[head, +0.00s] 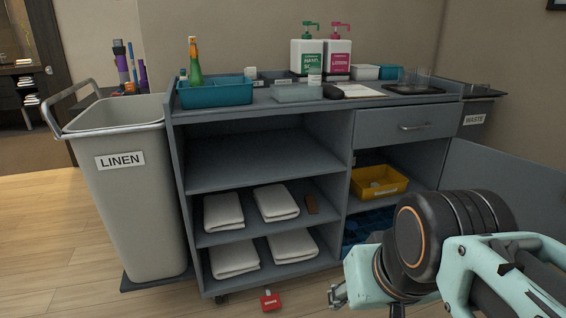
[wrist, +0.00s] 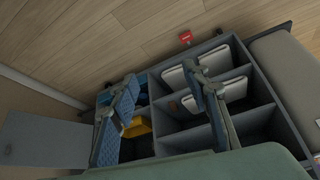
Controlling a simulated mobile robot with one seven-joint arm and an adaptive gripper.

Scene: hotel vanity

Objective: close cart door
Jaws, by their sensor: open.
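The cart door (head: 515,180) is a flat grey panel at the right of the grey cart (head: 262,119). It stands swung open, outward from the lower right compartment. In the wrist view the door (wrist: 45,138) lies at the left, apart from my fingers. My gripper (head: 337,294) is low in front of the cart, left of the door, and partly hidden by my arm. The wrist view shows my gripper (wrist: 160,88) with its two fingers spread and nothing between them but the cart behind. My arm hides the door's lower part in the head view.
A yellow bin (head: 378,183) sits inside the open compartment, below a closed drawer (head: 405,125). Folded towels (head: 277,202) lie on the left shelves. A linen bin (head: 125,200) stands at the left. A red tag (head: 270,300) lies on the floor before the cart.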

